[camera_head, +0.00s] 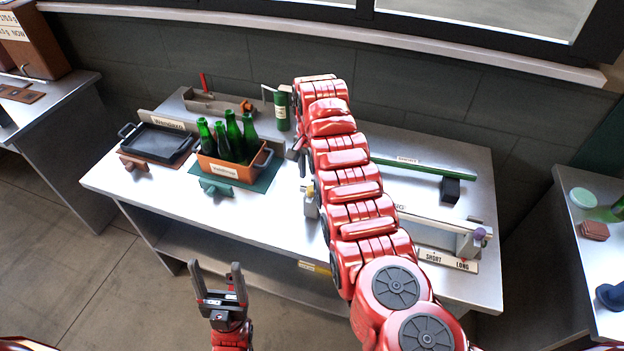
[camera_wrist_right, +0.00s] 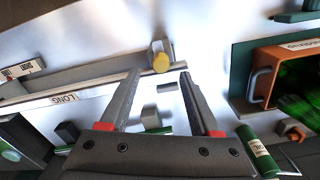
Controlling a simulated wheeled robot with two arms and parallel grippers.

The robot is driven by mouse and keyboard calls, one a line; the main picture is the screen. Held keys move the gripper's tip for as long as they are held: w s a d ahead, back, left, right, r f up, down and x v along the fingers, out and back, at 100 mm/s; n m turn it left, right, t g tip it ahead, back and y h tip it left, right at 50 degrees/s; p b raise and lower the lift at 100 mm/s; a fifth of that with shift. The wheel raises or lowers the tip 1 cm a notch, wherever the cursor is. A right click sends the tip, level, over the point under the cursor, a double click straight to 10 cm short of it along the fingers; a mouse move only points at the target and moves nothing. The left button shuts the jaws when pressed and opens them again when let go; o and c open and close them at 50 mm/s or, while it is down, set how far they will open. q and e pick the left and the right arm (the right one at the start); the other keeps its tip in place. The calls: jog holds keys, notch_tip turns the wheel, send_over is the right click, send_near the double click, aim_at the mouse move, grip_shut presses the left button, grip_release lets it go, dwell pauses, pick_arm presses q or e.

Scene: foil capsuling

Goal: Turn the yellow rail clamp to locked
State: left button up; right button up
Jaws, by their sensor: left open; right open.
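The yellow clamp knob (camera_head: 310,191) sits on a small grey block at the left end of the pale rail (camera_head: 425,222), partly hidden by my right arm. In the right wrist view the round yellow knob (camera_wrist_right: 160,63) shows on its grey block, beside the rail (camera_wrist_right: 90,91). My right gripper (camera_wrist_right: 160,74) is open, and the knob appears between its fingertips in that view, apparently apart from them. Whether the knob is locked cannot be told. My left gripper (camera_head: 215,266) is open and empty, in front of the table, away from the clamp.
An orange crate (camera_head: 227,172) of green bottles stands left of my right arm, with a black tray (camera_head: 157,140) further left. A green canister (camera_head: 282,110) stands behind. A green bar (camera_head: 425,169) with a black block (camera_head: 450,190) and a SHORT/LONG sign (camera_head: 446,260) lie right.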

aim_at(312, 187)
jog(key=shift+f+p, duration=0.3)
jog(key=shift+f, duration=1.55)
grip_shut()
